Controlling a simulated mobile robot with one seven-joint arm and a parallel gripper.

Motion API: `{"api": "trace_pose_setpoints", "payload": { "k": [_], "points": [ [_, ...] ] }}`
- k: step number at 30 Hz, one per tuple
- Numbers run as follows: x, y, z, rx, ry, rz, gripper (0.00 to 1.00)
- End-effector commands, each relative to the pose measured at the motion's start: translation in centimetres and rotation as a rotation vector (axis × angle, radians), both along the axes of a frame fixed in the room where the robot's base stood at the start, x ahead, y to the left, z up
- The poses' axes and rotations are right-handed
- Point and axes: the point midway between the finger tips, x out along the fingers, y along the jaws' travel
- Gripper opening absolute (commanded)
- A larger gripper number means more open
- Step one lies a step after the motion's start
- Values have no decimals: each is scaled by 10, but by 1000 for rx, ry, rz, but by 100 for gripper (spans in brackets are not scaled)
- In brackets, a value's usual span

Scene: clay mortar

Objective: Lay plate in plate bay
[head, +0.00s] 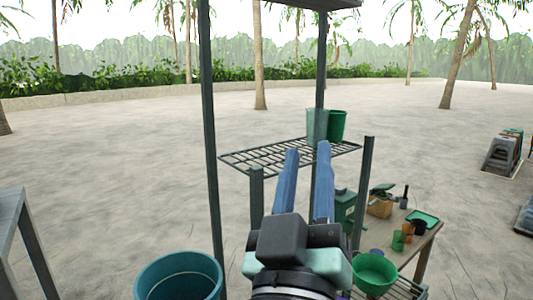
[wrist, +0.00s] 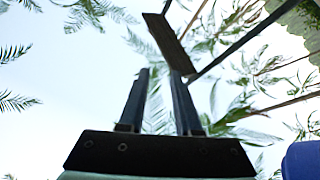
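My gripper (head: 308,150) is raised in front of the dark metal rack, with its two blue fingers apart and nothing between them. In the wrist view my gripper (wrist: 157,74) points up at the sky and palms, also open and empty. I cannot make out a plate for certain in either view. No plate bay can be told for certain; the wire shelf (head: 262,160) of the rack shows bare bars on its left side. My gripper and wrist hide part of the rack's lower middle.
A green bowl (head: 376,273) sits low right, near a table (head: 430,240) with cups, a green tray (head: 423,217) and a box (head: 380,207). A teal bucket (head: 180,275) is lower left. Rack posts (head: 211,130) rise close by.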

Motion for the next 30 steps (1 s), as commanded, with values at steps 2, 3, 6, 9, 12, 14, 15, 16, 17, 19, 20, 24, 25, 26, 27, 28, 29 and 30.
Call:
{"api": "trace_pose_setpoints", "payload": {
  "k": [2, 3, 6, 9, 12, 14, 15, 16, 17, 19, 20, 24, 25, 26, 27, 28, 29, 30],
  "points": [
    [-30, 17, 57, 117, -155, 153, 32],
    [-42, 23, 77, 162, -209, 222, 32],
    [-69, 36, 109, 235, -303, 353, 32],
    [-82, 43, 123, 269, -344, 421, 32],
    [-85, 44, 127, 278, -353, 439, 32],
    [-85, 44, 126, 278, -352, 438, 32],
    [-85, 44, 126, 278, -351, 438, 32],
    [-85, 44, 126, 277, -352, 436, 32],
    [-85, 44, 126, 277, -352, 436, 32],
    [-84, 44, 126, 276, -350, 436, 32],
    [-84, 44, 128, 276, -350, 435, 32],
    [-84, 44, 144, 275, -350, 434, 32],
    [-84, 44, 150, 275, -350, 434, 32],
    [-84, 44, 156, 275, -350, 434, 32],
    [-84, 44, 166, 275, -350, 433, 32],
    [-84, 44, 173, 275, -349, 433, 32],
    [-84, 44, 182, 275, -349, 433, 32],
    [-84, 44, 193, 275, -349, 433, 32]
  ]
}}
